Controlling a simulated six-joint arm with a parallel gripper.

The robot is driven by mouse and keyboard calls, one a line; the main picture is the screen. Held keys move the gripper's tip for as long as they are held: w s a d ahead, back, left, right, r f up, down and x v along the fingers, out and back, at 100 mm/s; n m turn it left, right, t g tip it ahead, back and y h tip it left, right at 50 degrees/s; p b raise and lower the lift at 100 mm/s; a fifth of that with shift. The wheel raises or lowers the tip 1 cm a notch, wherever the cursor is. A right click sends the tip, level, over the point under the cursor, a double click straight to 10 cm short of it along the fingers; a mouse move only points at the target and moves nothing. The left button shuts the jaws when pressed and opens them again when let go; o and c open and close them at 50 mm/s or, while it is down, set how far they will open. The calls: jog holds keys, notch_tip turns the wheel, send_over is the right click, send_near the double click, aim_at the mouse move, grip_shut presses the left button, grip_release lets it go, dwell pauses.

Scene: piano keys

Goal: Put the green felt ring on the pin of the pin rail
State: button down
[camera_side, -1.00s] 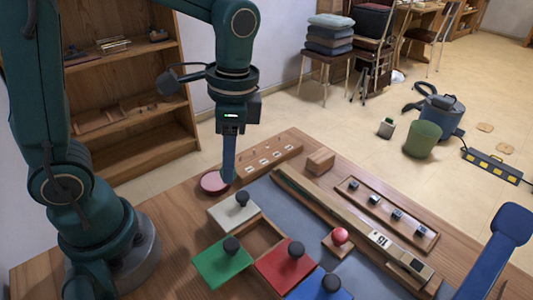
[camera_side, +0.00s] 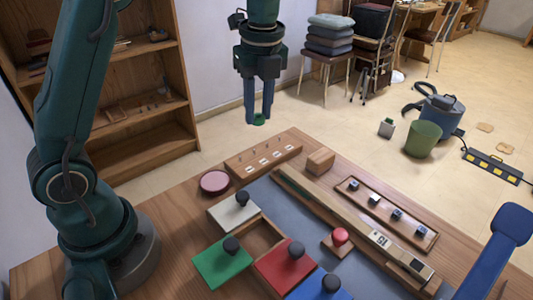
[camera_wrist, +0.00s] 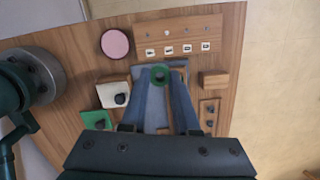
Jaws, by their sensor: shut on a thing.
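My gripper (camera_side: 259,120) is shut on the green felt ring (camera_side: 259,119), high above the table near the back edge. The ring also shows between the fingertips in the wrist view (camera_wrist: 160,75). The pin rail (camera_side: 245,169) is a long wooden block with a row of small upright pins and white labels, at the back of the table. It lies below the gripper in the side view and beyond the ring in the wrist view (camera_wrist: 215,29). The ring is apart from the rail and its pins.
A pink round dish (camera_side: 214,182) lies left of the rail and looks empty. A small wooden block (camera_side: 320,161) sits right of the rail. Coloured plates with black knobs (camera_side: 222,262) and a long keyed wooden bar (camera_side: 340,221) stand further forward.

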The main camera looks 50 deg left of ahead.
aim_at(267, 142)
jog(key=shift+w+a+f+m, duration=0.65)
jog(key=shift+w+a+f, duration=0.1)
jog(key=shift+w+f, duration=0.2)
jog(key=shift+w+a+f+m, duration=0.7)
jog(key=shift+w+a+f, duration=0.15)
jog(key=shift+w, duration=0.25)
jog(key=shift+w+a+f+m, duration=0.65)
jog(key=shift+w+a+f, duration=0.05)
jog(key=shift+w+f, duration=0.3)
jog(key=shift+f, duration=2.05)
jog(key=shift+f, duration=1.05)
jog(key=shift+c, duration=0.8)
grip_release()
jog(key=shift+r, duration=0.1)
